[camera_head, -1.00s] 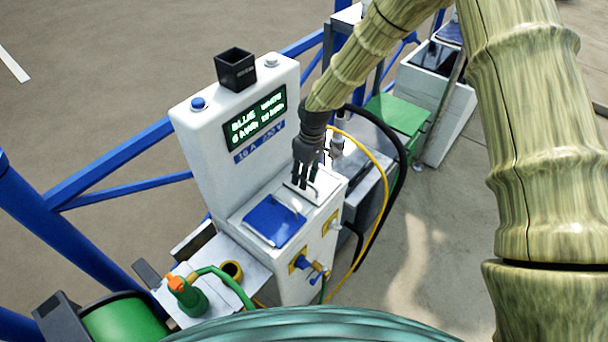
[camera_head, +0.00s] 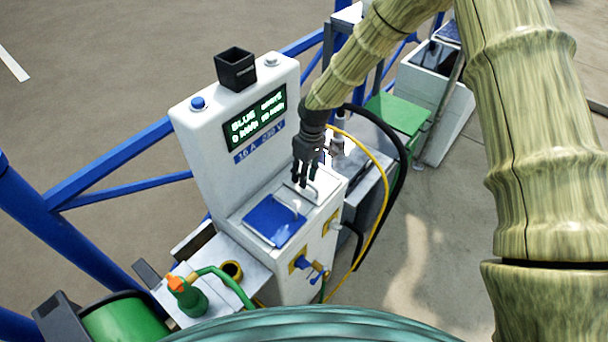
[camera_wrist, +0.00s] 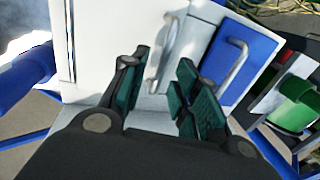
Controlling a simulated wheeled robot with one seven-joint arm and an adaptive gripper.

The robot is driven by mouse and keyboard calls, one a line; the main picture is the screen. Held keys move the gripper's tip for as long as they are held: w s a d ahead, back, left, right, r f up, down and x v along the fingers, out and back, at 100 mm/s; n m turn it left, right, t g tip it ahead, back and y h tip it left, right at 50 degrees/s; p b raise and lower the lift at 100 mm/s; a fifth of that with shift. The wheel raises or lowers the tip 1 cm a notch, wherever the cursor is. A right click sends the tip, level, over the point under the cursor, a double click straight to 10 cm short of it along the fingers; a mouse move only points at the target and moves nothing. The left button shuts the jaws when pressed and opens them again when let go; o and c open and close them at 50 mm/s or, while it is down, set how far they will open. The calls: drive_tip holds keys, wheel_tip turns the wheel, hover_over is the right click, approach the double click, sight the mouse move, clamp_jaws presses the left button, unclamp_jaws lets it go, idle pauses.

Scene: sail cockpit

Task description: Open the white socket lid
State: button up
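The white socket lid (camera_head: 313,197) lies flat and looks shut on top of the white pedestal, beside the blue lid (camera_head: 272,222). Its metal bar handle (camera_wrist: 166,52) shows in the wrist view between the fingertips. My gripper (camera_head: 302,182) points down at this handle from above. In the wrist view my gripper (camera_wrist: 162,72) is open, with a dark green pad on each side of the handle. I see no clear contact between pads and handle. The blue lid (camera_wrist: 240,60) also has a bar handle and looks shut.
The pedestal's upright panel (camera_head: 235,125), with a lit display, rises behind the lids. Blue and yellow fittings (camera_head: 308,266) stick out of its front. Yellow and black cables (camera_head: 385,190) hang at the right. A green bottle (camera_head: 188,298) stands on the left shelf.

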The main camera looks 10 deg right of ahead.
wheel_tip(320, 180, up, 11)
drive_tip(key=w+d, duration=0.1)
drive_tip(key=shift+w+d+r, duration=0.2)
drive_tip(key=shift+w+d, duration=0.1)
drive_tip(key=shift+w, duration=0.05)
idle(0.5)
